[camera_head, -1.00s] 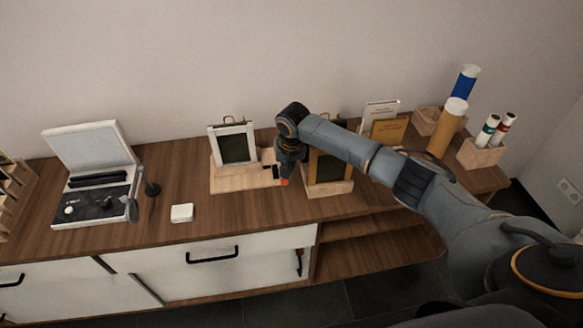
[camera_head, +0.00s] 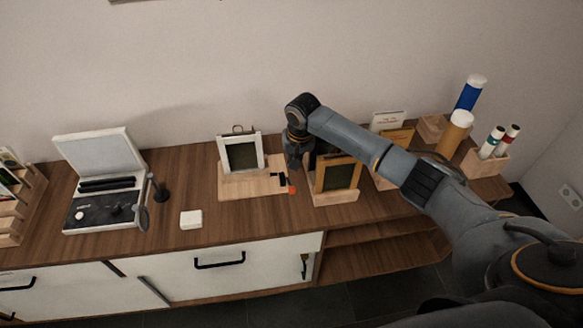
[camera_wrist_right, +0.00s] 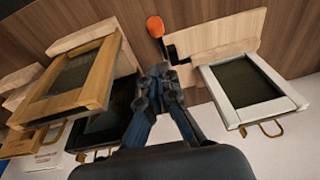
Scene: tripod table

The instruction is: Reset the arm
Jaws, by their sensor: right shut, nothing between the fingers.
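My right arm comes in from the right over the wooden cabinet top. Its gripper (camera_head: 293,162) hangs between a white picture frame and a wooden picture frame. In the right wrist view the gripper's fingers (camera_wrist_right: 159,76) are shut together with nothing between them. A small orange-ended black item (camera_head: 291,190) lies below the gripper at the right edge of a pale wooden board (camera_head: 235,188); the orange end also shows in the wrist view (camera_wrist_right: 155,26). My left gripper is in neither view.
The white frame (camera_head: 258,153) stands on the board, the wooden frame (camera_head: 354,176) in a stand close right. Wooden holders with tubes (camera_head: 461,125) stand at the right. A small white box (camera_head: 191,219) and an open white-lidded device (camera_head: 98,226) are at the left.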

